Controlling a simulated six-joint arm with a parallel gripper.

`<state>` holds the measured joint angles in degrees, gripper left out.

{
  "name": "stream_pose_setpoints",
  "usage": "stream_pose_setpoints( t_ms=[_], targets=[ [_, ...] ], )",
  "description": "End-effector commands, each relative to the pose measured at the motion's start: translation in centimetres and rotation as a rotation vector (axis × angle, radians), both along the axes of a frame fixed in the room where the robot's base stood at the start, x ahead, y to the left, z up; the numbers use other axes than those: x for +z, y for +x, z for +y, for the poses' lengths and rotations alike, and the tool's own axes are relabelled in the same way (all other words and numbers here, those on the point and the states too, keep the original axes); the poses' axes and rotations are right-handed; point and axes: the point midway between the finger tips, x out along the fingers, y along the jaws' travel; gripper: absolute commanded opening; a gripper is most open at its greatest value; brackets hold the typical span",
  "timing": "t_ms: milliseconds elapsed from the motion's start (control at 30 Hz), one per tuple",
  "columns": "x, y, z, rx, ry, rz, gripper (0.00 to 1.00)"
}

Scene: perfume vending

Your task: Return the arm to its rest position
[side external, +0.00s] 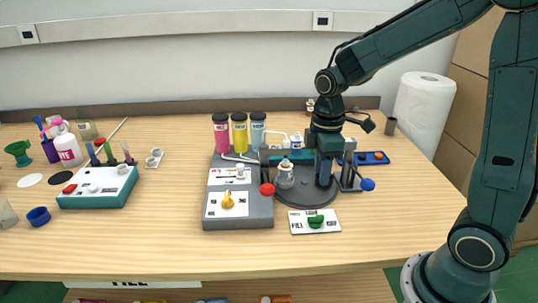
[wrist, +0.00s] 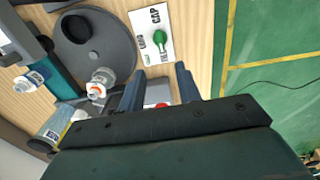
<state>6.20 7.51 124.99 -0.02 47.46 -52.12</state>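My gripper (side external: 323,178) hangs pointing down over the right part of the dark round plate (side external: 297,195) of the grey machine. In the wrist view my gripper (wrist: 160,84) shows two blue-grey fingers standing apart with nothing held between them. A small clear bottle with an orange-and-white top (side external: 285,175) stands on the round plate, left of my gripper and apart from it. The bottle also shows in the wrist view (wrist: 101,82), left of the fingers. My arm reaches in from the right, bent over the table.
A grey machine body (side external: 238,215) with a yellow knob stands left of the plate, with pink, yellow and blue bottles (side external: 239,132) behind. A white panel with a green knob (side external: 315,222) lies in front. A paper roll (side external: 423,110) stands at back right. Front table (side external: 150,245) is clear.

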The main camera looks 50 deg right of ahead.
Motion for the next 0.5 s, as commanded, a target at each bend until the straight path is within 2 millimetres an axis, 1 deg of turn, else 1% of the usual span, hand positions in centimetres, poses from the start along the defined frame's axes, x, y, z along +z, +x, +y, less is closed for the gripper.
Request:
stream_pose_setpoints(
  t_ms=[267,367,500],
  targets=[
    [0.1,-0.1,0.0,-0.005,0.000,-0.004,0.34],
    [0.6,-0.3,0.1,-0.019,-0.001,-0.016,0.34],
    [1.8,-1.0,0.4,-0.068,-0.003,-0.047,0.34]
  ],
)
